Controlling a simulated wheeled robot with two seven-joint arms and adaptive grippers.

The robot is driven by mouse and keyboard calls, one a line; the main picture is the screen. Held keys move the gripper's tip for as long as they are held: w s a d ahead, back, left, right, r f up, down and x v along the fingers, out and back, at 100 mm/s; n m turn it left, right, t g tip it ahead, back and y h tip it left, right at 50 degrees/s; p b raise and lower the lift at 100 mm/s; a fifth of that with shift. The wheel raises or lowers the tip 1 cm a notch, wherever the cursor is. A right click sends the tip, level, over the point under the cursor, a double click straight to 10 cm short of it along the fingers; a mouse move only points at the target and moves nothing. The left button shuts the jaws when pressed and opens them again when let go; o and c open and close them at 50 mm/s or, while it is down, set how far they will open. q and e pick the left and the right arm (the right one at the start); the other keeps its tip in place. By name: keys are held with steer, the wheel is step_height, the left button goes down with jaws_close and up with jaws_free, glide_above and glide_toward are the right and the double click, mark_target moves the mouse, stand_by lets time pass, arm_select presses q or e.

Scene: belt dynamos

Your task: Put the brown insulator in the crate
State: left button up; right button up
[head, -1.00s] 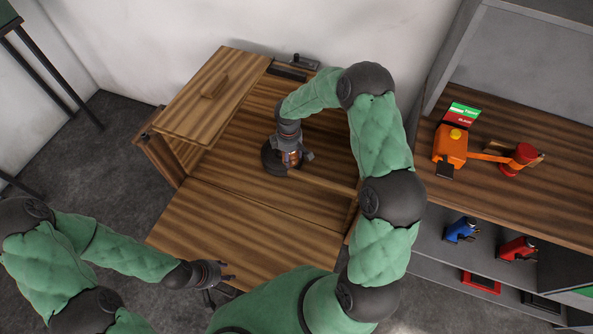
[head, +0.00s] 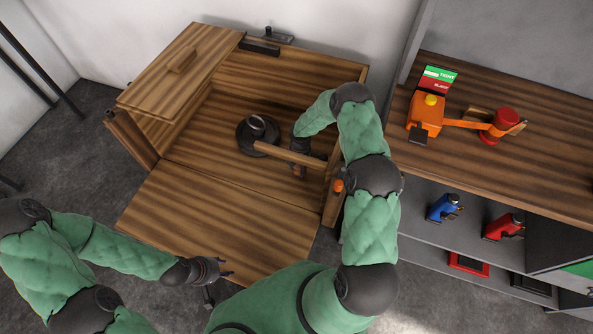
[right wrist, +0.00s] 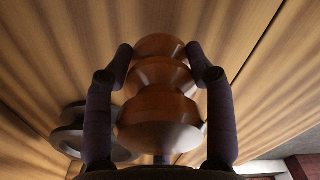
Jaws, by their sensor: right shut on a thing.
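The brown insulator (right wrist: 160,88), a glossy stack of rounded ribs, sits between the two dark fingers of my right gripper (right wrist: 162,62) in the right wrist view. In the head view my right gripper (head: 299,166) is over the inside of the wooden crate (head: 218,203), right of a dark round base. Only a sliver of the insulator shows there, and its height above the wood is unclear. The crate has its front panel folded down and a lid part raised at left. My left gripper (head: 219,272) is open and empty by the crate's front edge.
The dark round base (head: 243,137) stands inside the crate, with a wooden bar (head: 288,154) running right from it. An orange knob (head: 338,186) is at the crate's right wall. A shelf (head: 545,118) at right holds an orange device (head: 427,113). The front panel is clear.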

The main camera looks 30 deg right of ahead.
mark_target(299, 171)
step_height(299, 171, down, 4)
steer(key=shift+f+b, duration=0.2)
steer(key=shift+b, duration=0.7)
steer(key=shift+w+r, duration=0.1)
steer(key=o, duration=1.5)
steer(key=shift+f, duration=0.2)
step_height(299, 171, up, 12)
steer(key=p, duration=0.5)
steer(key=shift+r, duration=0.15)
